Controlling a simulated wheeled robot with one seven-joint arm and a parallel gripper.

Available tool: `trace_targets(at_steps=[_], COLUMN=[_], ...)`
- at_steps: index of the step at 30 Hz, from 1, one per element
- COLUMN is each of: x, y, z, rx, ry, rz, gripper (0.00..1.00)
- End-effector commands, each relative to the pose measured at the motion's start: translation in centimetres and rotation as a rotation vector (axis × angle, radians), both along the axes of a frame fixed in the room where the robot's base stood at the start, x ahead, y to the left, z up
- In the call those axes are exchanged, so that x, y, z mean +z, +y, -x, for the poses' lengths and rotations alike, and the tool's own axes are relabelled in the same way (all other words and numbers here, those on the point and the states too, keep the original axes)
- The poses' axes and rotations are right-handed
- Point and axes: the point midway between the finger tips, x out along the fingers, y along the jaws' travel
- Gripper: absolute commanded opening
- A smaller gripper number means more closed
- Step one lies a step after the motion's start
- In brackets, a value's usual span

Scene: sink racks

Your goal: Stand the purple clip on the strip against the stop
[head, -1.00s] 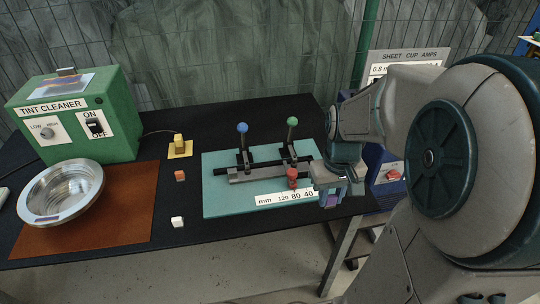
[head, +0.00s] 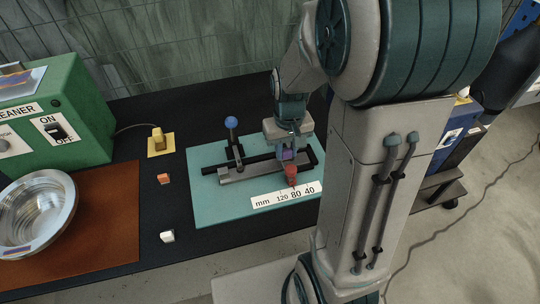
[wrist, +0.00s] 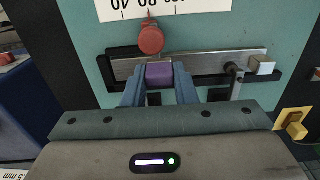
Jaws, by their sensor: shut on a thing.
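My gripper (head: 290,146) is over the teal board, its two blue fingers closed on the sides of the purple clip (head: 288,155). In the wrist view the purple clip (wrist: 159,74) sits between the fingertips (wrist: 160,85), over or on the grey metal strip (wrist: 205,65). I cannot tell whether it touches the strip. The strip (head: 240,174) lies along a black rail. A red knob (head: 291,174), perhaps part of the stop, stands at the strip's front side near the mm scale; it also shows close to the clip in the wrist view (wrist: 150,38).
A blue-knobbed lever (head: 231,122) stands behind the strip on the teal board (head: 215,209). Left are a yellow block (head: 158,139) on a yellow pad, an orange block (head: 163,178), a white block (head: 167,236), a metal bowl (head: 60,210) and a green machine (head: 85,115).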

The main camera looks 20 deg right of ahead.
Motion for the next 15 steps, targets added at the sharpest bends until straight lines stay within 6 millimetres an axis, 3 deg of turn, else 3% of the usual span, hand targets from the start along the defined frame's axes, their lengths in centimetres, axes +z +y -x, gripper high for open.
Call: trace_targets(at_steps=[7,15], x=[-2.2,-3.6], y=[2.6,3.3], z=[-2.8,-3.5], rx=[0.003,0.001], ry=[0.001,0.002], rz=[0.001,0.0], gripper=[0.02,0.02])
